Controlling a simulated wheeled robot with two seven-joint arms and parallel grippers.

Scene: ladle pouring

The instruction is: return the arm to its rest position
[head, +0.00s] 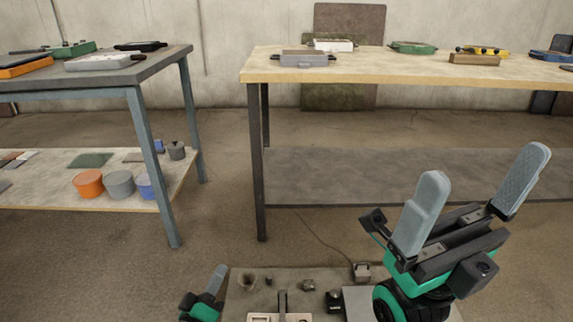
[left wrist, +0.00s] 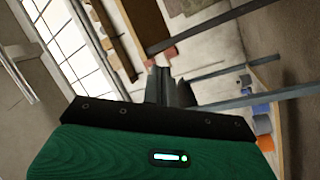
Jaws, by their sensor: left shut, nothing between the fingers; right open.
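My left gripper (head: 218,272) shows low in the head view, left of centre, with only its tip end in frame. In the left wrist view its fingers (left wrist: 170,82) are shut together with nothing between them. My right gripper (head: 482,168) is raised at the lower right of the head view. Its two grey fingers stand wide apart and hold nothing. Most of both arms is out of view. No ladle can be made out in either view.
A low surface (head: 318,273) at the bottom centre carries several small items, including a dark object (head: 334,300) and a pale tray (head: 262,317). A wooden-topped table (head: 380,70) stands behind, and a grey table (head: 150,72) at the left. Floor between them is clear.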

